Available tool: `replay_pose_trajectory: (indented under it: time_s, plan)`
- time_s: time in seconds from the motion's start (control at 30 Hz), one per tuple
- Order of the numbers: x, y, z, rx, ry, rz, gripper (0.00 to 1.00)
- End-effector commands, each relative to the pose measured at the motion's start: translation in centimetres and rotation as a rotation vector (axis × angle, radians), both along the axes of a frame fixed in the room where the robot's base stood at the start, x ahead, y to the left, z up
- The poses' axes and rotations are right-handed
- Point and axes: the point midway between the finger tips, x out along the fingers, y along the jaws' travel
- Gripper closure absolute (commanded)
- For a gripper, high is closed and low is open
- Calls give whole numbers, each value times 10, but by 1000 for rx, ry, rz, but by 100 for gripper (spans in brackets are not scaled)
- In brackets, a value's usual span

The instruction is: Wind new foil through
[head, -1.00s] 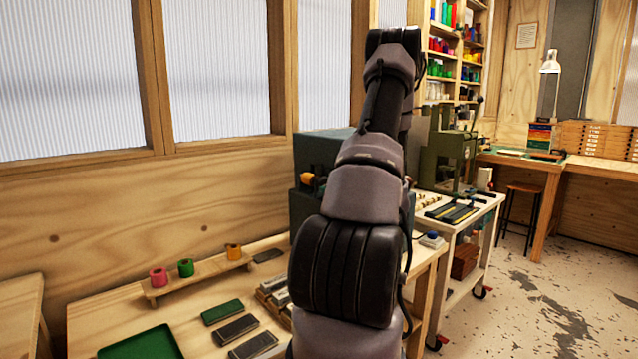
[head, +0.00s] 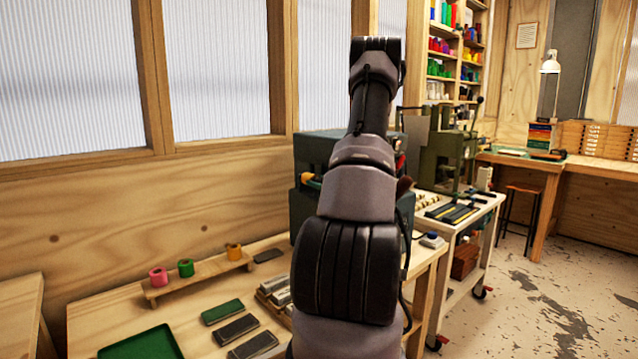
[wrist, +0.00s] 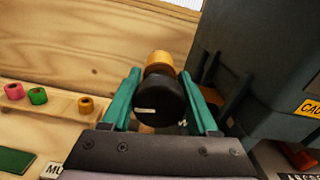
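In the wrist view, a black knob (wrist: 158,103) with a white mark sits between the two teal fingers of my gripper (wrist: 160,78). A gold foil roll (wrist: 159,62) shows just behind the knob. The fingers are apart on either side of the knob; I cannot tell whether they press on it. In the head view, the dark green-grey machine (head: 318,150) stands behind my arm, with the gold roll (head: 308,178) sticking out at its left side. My arm hides much of the machine, and my fingers are not visible there.
Pink (head: 158,277), green (head: 186,268) and gold (head: 233,252) rolls stand on a wooden rack at the left. A green tray (head: 140,345) and several flat blocks lie on the bench. A white cart (head: 465,235) stands to the right. Open floor lies beyond it.

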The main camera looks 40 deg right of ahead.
Motion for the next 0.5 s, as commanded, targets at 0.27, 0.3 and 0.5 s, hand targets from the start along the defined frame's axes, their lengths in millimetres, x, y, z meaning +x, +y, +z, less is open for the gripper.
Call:
replay_pose_trajectory:
  time_s: [0.27, 0.3, 0.5]
  plan:
    - [0, 0, 0, 11, 1, 0, 95]
    - [0, 0, 0, 18, 1, 0, 95]
    - [0, 0, 0, 99, 7, 1, 95]
